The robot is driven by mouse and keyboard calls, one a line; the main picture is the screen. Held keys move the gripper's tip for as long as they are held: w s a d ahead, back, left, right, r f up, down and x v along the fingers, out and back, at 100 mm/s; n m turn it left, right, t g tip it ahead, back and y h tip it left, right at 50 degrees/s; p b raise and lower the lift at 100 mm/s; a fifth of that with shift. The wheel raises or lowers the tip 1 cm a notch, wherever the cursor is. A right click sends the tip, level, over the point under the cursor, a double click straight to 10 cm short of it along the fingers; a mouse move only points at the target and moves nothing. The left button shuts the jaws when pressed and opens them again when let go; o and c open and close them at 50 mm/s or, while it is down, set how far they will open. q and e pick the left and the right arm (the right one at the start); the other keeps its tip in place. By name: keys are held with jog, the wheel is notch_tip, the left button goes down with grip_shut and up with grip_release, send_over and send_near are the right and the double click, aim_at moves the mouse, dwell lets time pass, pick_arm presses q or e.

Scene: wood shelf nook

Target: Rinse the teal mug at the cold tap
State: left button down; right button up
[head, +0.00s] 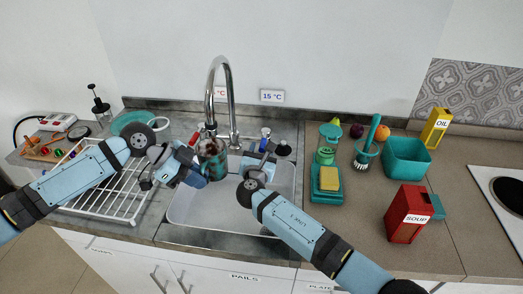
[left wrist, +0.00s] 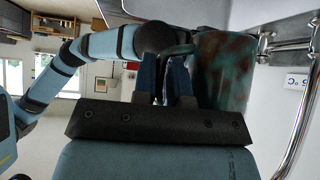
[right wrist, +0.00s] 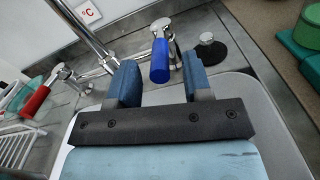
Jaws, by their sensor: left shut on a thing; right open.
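The teal mug (head: 213,163), with brown stains on its outside, is held over the sink (head: 225,212), below the spout of the tall chrome tap (head: 231,100). My left gripper (head: 198,168) is shut on the mug's handle; the left wrist view shows the mug (left wrist: 225,75) beside the fingers (left wrist: 168,75). My right gripper (right wrist: 160,82) is open and empty. Its two fingers stand either side of the line to the blue tap handle (right wrist: 160,60), which shows just beyond them. No water stream is visible.
A red tap handle (right wrist: 36,102) is left of the spout. A black stopper (right wrist: 208,52) stands right of the blue handle. A white dish rack (head: 105,190) lies left of the sink. A soap dispenser, sponge, brush, teal tub (head: 407,157) and soup box (head: 408,212) stand on the right counter.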

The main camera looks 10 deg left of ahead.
jog(key=shift+w, duration=0.3)
grip_shut()
jog(key=d+n+y, duration=0.1)
jog(key=y, duration=0.1)
jog(key=d+n+y, duration=0.1)
jog(key=y, duration=0.1)
jog(key=shift+w+d+n, duration=0.1)
jog(key=shift+d+n, duration=0.1)
jog(key=shift+n, duration=0.1)
grip_release()
